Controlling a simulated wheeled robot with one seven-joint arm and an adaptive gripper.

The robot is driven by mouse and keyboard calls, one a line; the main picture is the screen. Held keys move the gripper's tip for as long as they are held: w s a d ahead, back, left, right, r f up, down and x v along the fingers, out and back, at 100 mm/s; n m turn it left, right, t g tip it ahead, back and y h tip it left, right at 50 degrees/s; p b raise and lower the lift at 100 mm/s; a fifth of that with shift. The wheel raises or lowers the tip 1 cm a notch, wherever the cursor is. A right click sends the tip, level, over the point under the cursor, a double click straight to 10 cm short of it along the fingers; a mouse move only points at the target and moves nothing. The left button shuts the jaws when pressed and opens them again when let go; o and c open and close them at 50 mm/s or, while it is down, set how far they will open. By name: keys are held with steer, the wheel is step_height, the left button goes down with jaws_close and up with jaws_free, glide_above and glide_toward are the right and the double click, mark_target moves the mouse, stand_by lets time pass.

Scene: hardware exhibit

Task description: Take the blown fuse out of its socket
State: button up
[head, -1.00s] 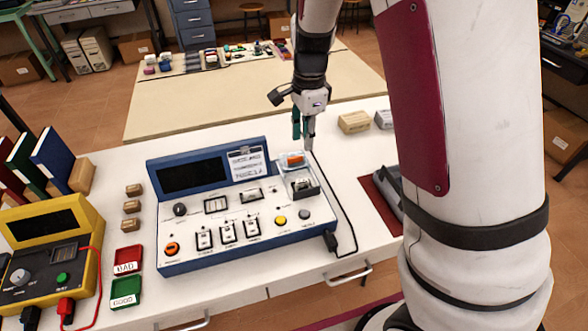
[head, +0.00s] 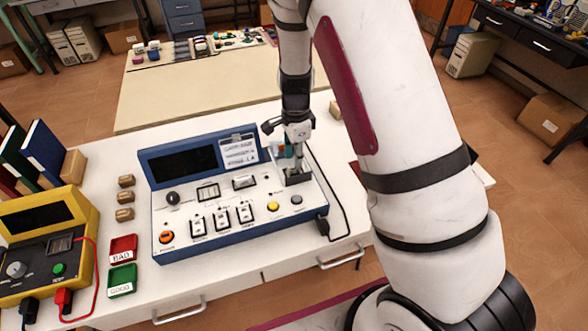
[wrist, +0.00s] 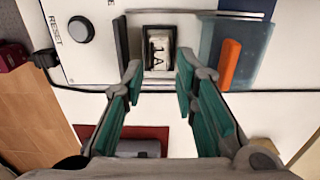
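The fuse (wrist: 158,43), a pale block marked "1A", sits in a dark-framed socket (wrist: 158,28) on the console in the wrist view. My gripper (wrist: 157,72) is open, with its two teal-padded fingers on either side of the socket and apart from each other. Nothing is held. In the head view my gripper (head: 290,150) hangs at the right end of the blue-and-white console (head: 225,240), and its fingers partly hide the socket. I cannot tell whether the fingertips touch the fuse.
A clear cover with an orange bar (wrist: 229,64) stands right beside the socket. A dark plate (wrist: 121,42) stands on its left. A red BAD tray (head: 123,248) and a green GOOD tray (head: 122,281) lie left of the console. Several tan blocks (head: 125,197) sit behind them.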

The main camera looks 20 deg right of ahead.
mark_target(294, 170)
steer(key=shift+f, duration=1.65)
jaws_close()
steer(key=shift+r, duration=0.15)
